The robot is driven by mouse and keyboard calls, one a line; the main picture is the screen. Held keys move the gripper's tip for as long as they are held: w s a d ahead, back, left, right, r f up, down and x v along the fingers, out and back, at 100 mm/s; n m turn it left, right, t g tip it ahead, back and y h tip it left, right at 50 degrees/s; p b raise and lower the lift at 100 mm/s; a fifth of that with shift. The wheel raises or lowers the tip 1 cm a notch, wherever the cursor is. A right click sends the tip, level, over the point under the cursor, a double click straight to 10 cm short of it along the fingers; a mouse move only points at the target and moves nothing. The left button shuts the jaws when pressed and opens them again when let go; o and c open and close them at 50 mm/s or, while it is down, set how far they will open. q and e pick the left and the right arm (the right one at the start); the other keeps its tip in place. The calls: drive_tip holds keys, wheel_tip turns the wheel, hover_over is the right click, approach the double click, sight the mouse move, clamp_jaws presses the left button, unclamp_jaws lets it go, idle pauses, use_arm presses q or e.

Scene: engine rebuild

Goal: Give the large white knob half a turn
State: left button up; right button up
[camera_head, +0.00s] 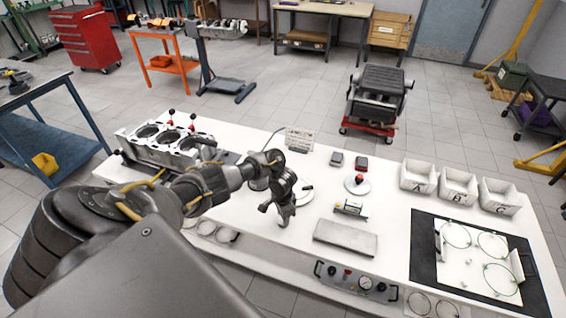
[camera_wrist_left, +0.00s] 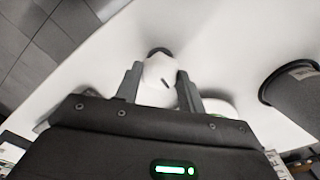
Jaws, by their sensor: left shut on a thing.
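The large white knob (camera_wrist_left: 158,76) sits between the two fingers of my left gripper (camera_wrist_left: 158,84) in the left wrist view. My left gripper (camera_head: 284,212) is shut on the knob. My right gripper is not in view.
A dark cylinder (camera_wrist_left: 296,86) stands close to the right of the gripper. An engine block (camera_head: 165,140) is at the bench's left. A red-knobbed disc (camera_head: 357,186), a grey plate (camera_head: 345,238) and a gauge panel (camera_head: 357,284) lie to the right, with labelled white bins (camera_head: 458,187) farther off.

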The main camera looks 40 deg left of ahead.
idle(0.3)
use_arm(q)
drive_tip(key=o, duration=1)
drive_tip(key=r, duration=0.7)
drive_tip(key=shift+w+r, duration=0.2)
drive_tip(key=shift+s+r, duration=0.2)
drive_tip(key=shift+r, duration=1.55)
